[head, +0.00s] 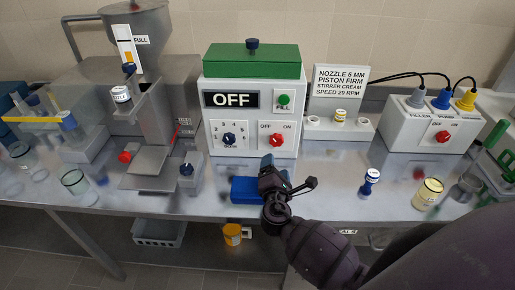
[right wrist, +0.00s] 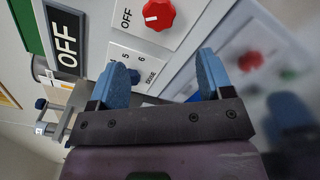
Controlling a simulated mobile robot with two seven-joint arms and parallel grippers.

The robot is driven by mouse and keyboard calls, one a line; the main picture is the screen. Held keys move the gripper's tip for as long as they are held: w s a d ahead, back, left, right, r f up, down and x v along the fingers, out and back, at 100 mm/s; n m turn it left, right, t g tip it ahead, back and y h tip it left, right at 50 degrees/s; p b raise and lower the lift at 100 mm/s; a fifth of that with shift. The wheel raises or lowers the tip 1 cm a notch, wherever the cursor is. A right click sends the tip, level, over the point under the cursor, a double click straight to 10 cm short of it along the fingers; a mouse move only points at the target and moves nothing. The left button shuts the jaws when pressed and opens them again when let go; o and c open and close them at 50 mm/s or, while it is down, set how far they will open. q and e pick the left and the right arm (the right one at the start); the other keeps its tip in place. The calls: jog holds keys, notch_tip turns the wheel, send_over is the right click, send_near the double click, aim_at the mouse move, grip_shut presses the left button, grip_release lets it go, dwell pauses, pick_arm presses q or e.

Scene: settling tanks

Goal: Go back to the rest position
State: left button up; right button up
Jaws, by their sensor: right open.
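My right gripper (head: 272,178) is over the front middle of the metal bench, in front of the control box. In the right wrist view my right gripper (right wrist: 165,80) shows two blue fingertips spread apart with nothing between them. A blue block (head: 245,190) sits at the bench edge just left of the gripper and is partly hidden by it. The control box (head: 254,120) has a green top, an OFF display, a dial and a red knob. The box (right wrist: 100,50) also shows close behind the fingers in the wrist view. My left gripper is not seen.
A filling machine with a hopper (head: 138,28) stands left of the control box. A grey box with coloured plugs (head: 432,125) stands at right. A small blue-capped piece (head: 370,182) and a cream-coloured jar (head: 428,193) stand on the right of the bench. Glass jars stand at left.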

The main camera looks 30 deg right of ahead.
jog(key=s+m+g, duration=0.1)
jog(key=s+m, duration=0.1)
jog(key=s+d+f+m+g, duration=0.1)
jog(key=s+m, duration=0.1)
jog(key=s+d+f+m+g, duration=0.1)
jog(key=s+m+g, duration=0.1)
jog(key=shift+s+m, duration=0.4)
jog(key=s+a+r+m+g+y, duration=0.1)
jog(key=s+a+m+g+y, duration=0.4)
jog(key=s, duration=0.6)
jog(key=s+a+m+g+y, duration=0.15)
jog(key=s+m+y, duration=0.25)
jog(key=s+m, duration=0.45)
jog(key=w+f+n+t, duration=0.2)
jog(key=w+f+t, duration=0.4)
jog(key=f, duration=0.4)
jog(key=shift+f+t, duration=0.4)
jog(key=shift+t, duration=0.15)
jog(key=shift+d+n, duration=0.1)
jog(key=shift+n, duration=0.15)
jog(key=shift+c, duration=0.8)
